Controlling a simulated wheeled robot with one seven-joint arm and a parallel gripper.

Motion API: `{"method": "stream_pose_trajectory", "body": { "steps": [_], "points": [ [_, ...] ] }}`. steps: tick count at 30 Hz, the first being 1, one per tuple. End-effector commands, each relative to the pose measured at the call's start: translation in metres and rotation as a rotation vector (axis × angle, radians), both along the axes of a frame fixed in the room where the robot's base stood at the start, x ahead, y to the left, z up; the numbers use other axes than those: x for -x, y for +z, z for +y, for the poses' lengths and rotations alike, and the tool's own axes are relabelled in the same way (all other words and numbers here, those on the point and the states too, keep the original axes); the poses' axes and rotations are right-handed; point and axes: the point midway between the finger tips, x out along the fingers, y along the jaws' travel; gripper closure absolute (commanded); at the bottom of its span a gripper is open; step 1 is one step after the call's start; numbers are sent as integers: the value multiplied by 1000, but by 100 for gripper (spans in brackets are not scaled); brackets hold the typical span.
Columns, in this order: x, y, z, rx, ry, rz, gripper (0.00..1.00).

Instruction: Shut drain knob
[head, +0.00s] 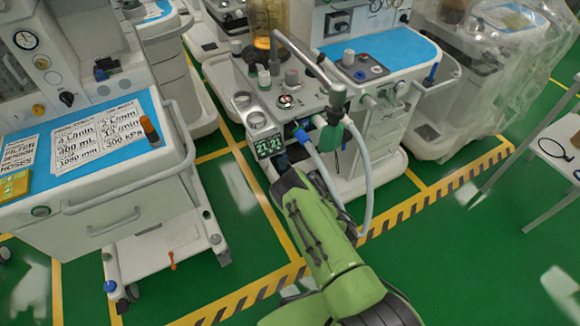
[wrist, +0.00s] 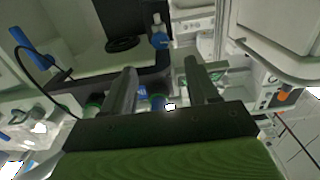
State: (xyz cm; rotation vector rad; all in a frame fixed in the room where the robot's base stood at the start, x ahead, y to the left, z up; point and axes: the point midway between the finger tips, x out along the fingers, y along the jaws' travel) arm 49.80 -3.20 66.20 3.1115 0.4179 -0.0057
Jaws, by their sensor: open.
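My gripper (wrist: 160,88) is open in the wrist view, its two dark fingers spread apart. A small blue part (wrist: 152,99) shows low between the fingers; I cannot tell whether they touch it. A blue knob (wrist: 159,40) sits higher up, beyond the fingertips. In the head view my green arm reaches the front of the middle cart (head: 375,172), and the gripper end is largely hidden. A blue knob (head: 301,135) shows on that cart, beside the green display (head: 270,146). I cannot tell for certain which part is the drain knob.
A left cart (head: 105,222) carries printed sheets. A plastic-covered cart (head: 475,75) stands right. Green floor with a striped line (head: 430,203) is open in front.

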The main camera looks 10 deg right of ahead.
Motion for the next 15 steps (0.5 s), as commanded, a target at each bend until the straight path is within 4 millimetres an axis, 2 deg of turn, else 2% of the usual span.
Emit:
{"method": "stream_pose_trajectory", "body": {
  "steps": [1, 5, 9, 15],
  "points": [
    [-3, -7, 1, 0, 0, -3, 41],
    [-9, -4, 3, -2, -4, -8, 41],
    [-46, -1, 14, -4, -2, -10, 41],
    [-89, -1, 25, -4, -3, -7, 41]
  ]
}}
